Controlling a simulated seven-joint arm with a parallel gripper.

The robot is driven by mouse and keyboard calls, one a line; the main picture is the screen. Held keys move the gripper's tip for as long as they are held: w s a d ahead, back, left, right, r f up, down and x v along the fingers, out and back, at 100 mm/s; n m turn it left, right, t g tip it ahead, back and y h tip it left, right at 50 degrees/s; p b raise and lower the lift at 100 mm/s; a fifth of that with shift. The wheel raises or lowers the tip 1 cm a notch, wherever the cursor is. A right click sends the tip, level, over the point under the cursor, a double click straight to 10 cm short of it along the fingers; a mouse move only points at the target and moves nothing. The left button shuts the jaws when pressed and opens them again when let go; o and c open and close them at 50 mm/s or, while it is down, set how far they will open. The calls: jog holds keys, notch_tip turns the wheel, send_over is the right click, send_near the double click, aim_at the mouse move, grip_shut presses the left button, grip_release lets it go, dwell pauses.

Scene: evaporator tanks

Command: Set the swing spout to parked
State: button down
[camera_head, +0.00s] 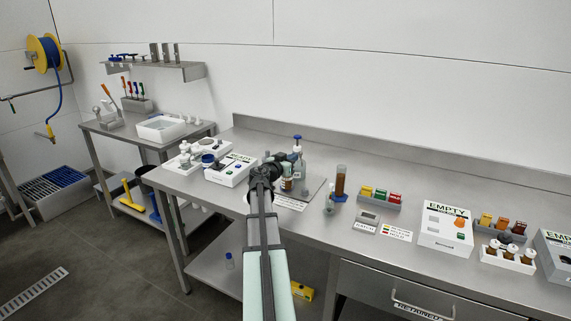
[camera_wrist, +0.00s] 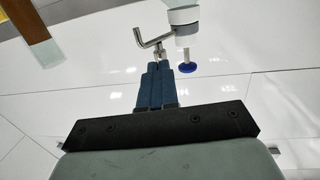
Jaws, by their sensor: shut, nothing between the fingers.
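The swing spout, a bent metal tube (camera_wrist: 150,42), shows at the top of the wrist view. It joins a white and grey fitting (camera_wrist: 184,20) with a blue knob (camera_wrist: 188,68) on a thin stem. A bottle with a blue top (camera_head: 297,139) stands behind my gripper in the head view, and seems to be the same item. My gripper (camera_wrist: 158,68) is shut and empty, with its fingertips close to the spout's lower end. I cannot tell whether they touch. In the head view my gripper (camera_head: 275,160) largely hides the spout.
A white device (camera_head: 230,170) sits just left of my gripper. A white box marked EMPTY (camera_head: 445,228) is farther right.

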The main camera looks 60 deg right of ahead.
jog(key=shift+s+d, duration=0.15)
jog(key=shift+d, duration=1)
jog(key=shift+s, duration=0.1)
jog(key=shift+s+n+t, duration=0.15)
jog(key=shift+n+t, duration=0.25)
jog(key=shift+t, duration=0.2)
jog(key=shift+s+d+t, duration=0.15)
jog(key=shift+s+t, duration=0.05)
jog(key=shift+t, duration=0.1)
jog(key=s+d+n+t, duration=0.2)
jog(key=s+d+t, duration=0.1)
jog(key=s+d, duration=0.1)
jog(key=shift+s+d, duration=0.3)
jog(key=shift+d, duration=0.45)
jog(key=shift+d, duration=0.1)
dwell(1.3)
